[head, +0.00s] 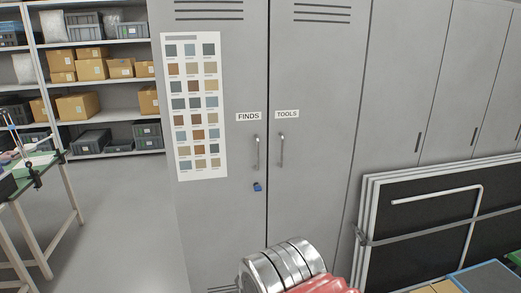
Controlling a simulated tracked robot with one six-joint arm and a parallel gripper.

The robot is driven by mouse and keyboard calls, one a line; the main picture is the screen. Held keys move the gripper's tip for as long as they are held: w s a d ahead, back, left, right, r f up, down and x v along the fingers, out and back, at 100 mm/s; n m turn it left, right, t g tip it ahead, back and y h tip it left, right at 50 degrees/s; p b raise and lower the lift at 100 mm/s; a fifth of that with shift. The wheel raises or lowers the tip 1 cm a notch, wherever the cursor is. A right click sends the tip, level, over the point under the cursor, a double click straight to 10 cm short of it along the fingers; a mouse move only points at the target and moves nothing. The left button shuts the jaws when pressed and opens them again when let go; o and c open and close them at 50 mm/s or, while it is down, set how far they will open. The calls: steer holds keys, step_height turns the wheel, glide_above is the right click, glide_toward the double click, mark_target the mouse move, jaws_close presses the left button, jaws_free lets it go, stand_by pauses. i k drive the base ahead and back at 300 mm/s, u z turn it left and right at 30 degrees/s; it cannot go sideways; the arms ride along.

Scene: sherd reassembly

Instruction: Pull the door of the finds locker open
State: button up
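The finds locker door (220,225) is a tall grey metal door labelled FINDS (248,116). It looks shut, flush with the door beside it. Its slim vertical handle (257,152) is near the right edge of the door, below the label. A small blue padlock-like item (257,187) is on the door below the handle; I cannot tell whether it is locked. My gripper is not in view, and nothing is seen touching the handle.
The TOOLS door (312,190) stands shut on the right, with its own handle (281,150). Framed dark panels (420,225) lean against the lockers at right. Shelves with boxes (92,70) and a green-topped table (38,165) are at left. Grey floor (115,220) is clear between.

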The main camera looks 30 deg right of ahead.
mark_target(210, 58)
steer(key=u, duration=0.05)
steer(key=i, duration=1)
steer(key=z, duration=0.05)
